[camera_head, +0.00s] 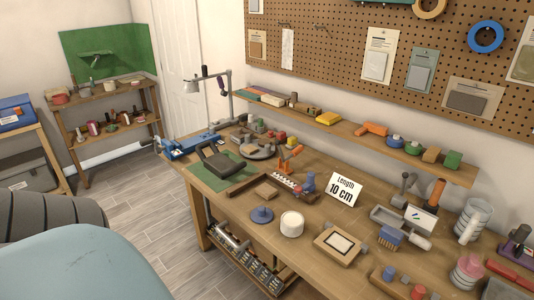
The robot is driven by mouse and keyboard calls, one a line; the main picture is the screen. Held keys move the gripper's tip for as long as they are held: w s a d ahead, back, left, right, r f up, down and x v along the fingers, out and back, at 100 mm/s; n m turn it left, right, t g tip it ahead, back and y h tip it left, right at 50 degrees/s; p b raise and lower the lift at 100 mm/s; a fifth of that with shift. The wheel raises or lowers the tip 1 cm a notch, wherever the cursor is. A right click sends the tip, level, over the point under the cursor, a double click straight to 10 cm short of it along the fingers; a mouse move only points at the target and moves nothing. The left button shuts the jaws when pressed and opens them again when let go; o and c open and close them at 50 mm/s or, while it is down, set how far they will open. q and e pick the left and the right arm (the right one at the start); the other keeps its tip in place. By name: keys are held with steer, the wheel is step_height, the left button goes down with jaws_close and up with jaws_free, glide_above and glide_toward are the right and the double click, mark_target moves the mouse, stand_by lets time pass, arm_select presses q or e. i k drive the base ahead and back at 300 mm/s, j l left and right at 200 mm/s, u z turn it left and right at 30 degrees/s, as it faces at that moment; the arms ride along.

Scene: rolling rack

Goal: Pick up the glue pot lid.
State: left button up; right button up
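A blue round lid with a small knob on top (262,214) lies flat on the wooden workbench (228,213), near its front edge; it looks like the glue pot lid. A white round pot (292,225) stands just to its right, apart from it; it may be the glue pot, but I see no label to confirm this. Neither of my grippers is in view, and nothing touches the blue lid.
A framed wooden block (342,244) and blue brush (390,236) lie right of the pot. A rack of tools (245,256) hangs below the front edge.

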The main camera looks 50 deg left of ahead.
mark_target(261, 215)
steer(key=u, duration=1.3)
